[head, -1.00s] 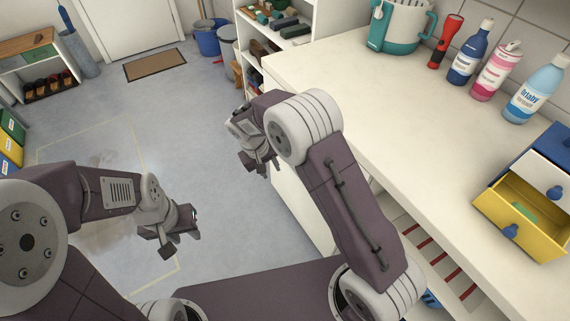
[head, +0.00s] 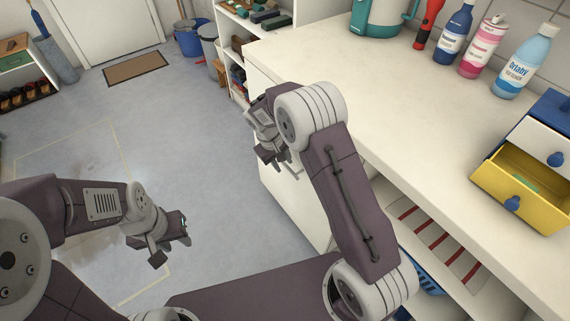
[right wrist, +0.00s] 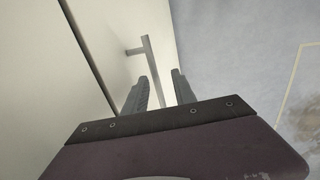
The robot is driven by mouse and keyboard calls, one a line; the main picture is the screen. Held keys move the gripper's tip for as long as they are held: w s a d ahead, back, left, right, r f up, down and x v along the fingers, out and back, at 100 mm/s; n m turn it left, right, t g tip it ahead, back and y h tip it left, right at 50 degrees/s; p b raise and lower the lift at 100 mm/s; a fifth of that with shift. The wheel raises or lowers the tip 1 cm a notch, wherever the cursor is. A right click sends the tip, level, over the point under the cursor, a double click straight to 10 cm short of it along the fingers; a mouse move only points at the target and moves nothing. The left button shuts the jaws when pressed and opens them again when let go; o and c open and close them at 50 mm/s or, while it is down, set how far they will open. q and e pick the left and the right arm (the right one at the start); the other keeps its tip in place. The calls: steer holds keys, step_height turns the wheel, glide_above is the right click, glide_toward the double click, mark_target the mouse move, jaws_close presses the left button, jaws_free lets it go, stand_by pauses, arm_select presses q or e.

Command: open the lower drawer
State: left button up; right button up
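A white cabinet front (right wrist: 110,35) under the counter carries a grey bar handle (right wrist: 148,62) in the right wrist view; a dark seam runs along the panel's left. My right gripper (right wrist: 160,80) is open, with the bar's near end showing between its fingers; I cannot tell whether they touch it. My left gripper (head: 170,246) looks open and empty over the floor. A small chest on the counter has a yellow lower drawer (head: 490,196), standing pulled out.
The white counter (head: 400,120) holds a teal-and-white container (head: 378,18), a red flashlight (head: 428,22) and several bottles (head: 527,62) at the back. Open shelving with a striped cloth (head: 430,240) is below.

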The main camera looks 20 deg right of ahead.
steer(key=shift+w+d+f, duration=0.15)
steer(key=shift+d+f, duration=0.1)
steer(key=shift+d, duration=0.25)
steer(key=shift+f+b, duration=0.35)
jaws_close()
stand_by(0.8)
